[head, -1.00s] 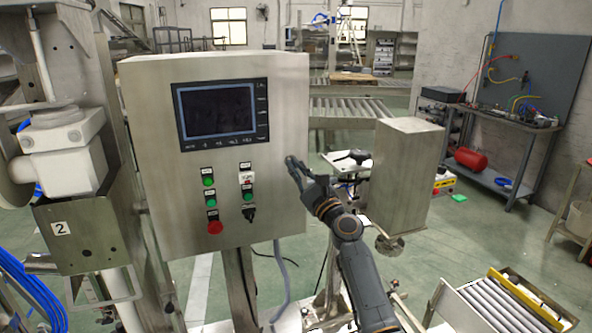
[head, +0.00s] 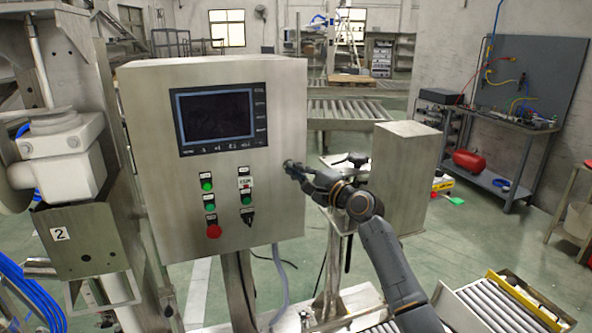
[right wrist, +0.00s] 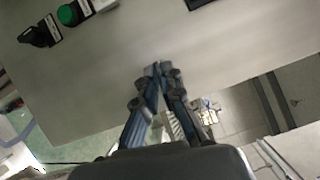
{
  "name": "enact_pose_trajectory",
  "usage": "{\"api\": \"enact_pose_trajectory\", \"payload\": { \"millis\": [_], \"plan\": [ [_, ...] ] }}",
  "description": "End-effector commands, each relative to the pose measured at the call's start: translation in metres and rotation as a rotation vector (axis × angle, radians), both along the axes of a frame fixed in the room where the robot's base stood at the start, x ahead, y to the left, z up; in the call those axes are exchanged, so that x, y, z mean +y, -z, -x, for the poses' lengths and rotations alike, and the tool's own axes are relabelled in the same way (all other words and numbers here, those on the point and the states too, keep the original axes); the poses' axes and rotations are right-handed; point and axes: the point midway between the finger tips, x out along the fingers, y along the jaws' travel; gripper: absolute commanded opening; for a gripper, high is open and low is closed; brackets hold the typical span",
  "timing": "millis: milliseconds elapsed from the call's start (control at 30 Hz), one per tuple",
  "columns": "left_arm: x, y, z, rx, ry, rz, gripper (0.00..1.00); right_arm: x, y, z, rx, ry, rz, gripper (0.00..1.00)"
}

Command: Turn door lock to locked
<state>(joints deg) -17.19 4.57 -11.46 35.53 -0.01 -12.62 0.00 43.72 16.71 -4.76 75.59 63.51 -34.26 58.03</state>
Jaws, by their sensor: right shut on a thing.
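The grey metal control cabinet (head: 150,130) stands in front of me, its door facing me. My right gripper (head: 290,166) is at the right edge of the door, level with the space just below the screen. In the right wrist view, its fingertips (right wrist: 160,70) come together against the door face, shut on the small door lock, which they hide. I cannot tell which way the lock is turned. A black selector knob (head: 248,217) sits lower left on the door, apart from the gripper; it also shows in the right wrist view (right wrist: 40,33). My left gripper is not in view.
A screen (head: 217,115), green buttons (head: 208,186) and a red button (head: 214,231) are on the door. A metal box on a post (head: 405,170) stands to the right, behind my right arm. A roller conveyor (head: 500,310) is at lower right.

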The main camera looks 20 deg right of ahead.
Motion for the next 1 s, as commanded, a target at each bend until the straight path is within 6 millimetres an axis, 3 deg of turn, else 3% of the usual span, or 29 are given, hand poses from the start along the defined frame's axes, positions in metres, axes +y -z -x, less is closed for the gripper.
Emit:
{"api": "enact_pose_trajectory", "payload": {
  "millis": [300, 867, 900, 1000],
  "plan": [
    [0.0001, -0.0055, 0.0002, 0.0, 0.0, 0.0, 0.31, -0.0003, -0.003, -0.0001, -0.007, 0.001, 0.127, 0.0],
    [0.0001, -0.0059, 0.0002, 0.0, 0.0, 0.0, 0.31, 0.0002, -0.0023, 0.0, -0.009, 0.0, 0.154, 0.0],
    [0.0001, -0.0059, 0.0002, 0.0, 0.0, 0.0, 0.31, 0.0002, -0.0023, 0.0, -0.008, 0.0, 0.153, 0.12],
    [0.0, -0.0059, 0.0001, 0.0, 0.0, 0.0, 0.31, 0.0003, -0.002, 0.0, -0.008, 0.0, 0.153, 0.29]
  ]
}}
